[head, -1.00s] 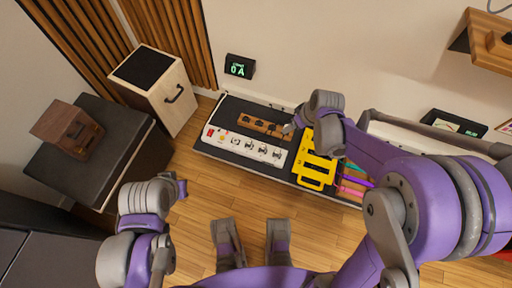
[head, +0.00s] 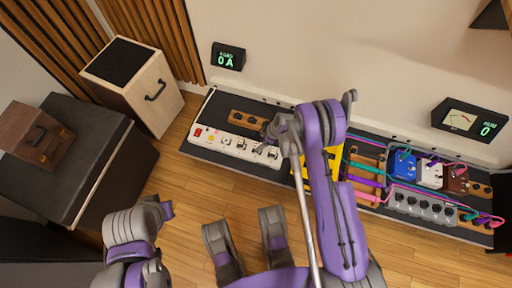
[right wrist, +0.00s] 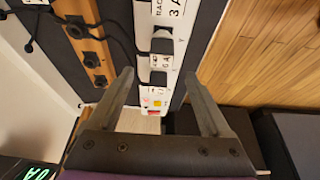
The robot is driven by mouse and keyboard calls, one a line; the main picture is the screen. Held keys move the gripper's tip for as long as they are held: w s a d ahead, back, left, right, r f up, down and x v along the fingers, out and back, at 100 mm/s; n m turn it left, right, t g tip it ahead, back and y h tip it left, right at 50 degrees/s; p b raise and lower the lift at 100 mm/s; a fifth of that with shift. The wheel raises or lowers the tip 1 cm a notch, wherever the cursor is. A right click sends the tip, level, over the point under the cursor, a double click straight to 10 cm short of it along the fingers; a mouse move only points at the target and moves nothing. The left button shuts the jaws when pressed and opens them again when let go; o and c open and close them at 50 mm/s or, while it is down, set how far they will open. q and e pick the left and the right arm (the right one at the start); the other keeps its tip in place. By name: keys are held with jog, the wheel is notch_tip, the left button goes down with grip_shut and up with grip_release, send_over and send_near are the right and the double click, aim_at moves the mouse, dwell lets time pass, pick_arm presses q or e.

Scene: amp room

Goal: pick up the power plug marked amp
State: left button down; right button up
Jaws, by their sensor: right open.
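A white power strip (head: 225,142) lies on the dark board, with a red switch at its left end and several plugs along it. I cannot make out a label that says amp. My right gripper (head: 268,132) is over the right part of the strip and hides some plugs. In the right wrist view my right gripper (right wrist: 159,74) is open and empty, its fingers either side of the strip. My left gripper (head: 166,208) is low at the left, away from the strip.
A wooden socket block (head: 245,120) with dark plugs and cords lies behind the strip. A yellow item (head: 336,170) is partly behind my right arm. Coloured cables and boxes (head: 403,162) fill the right of the board. A meter (head: 229,57) reads 0 A.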

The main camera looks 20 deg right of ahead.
aim_at(257, 145)
jog(key=b+x, duration=0.1)
jog(key=x, duration=0.2)
jog(key=b+x, duration=0.1)
jog(key=x, duration=0.3)
jog(key=shift+s+d+f, duration=0.2)
jog(key=shift+d, duration=0.05)
grip_shut()
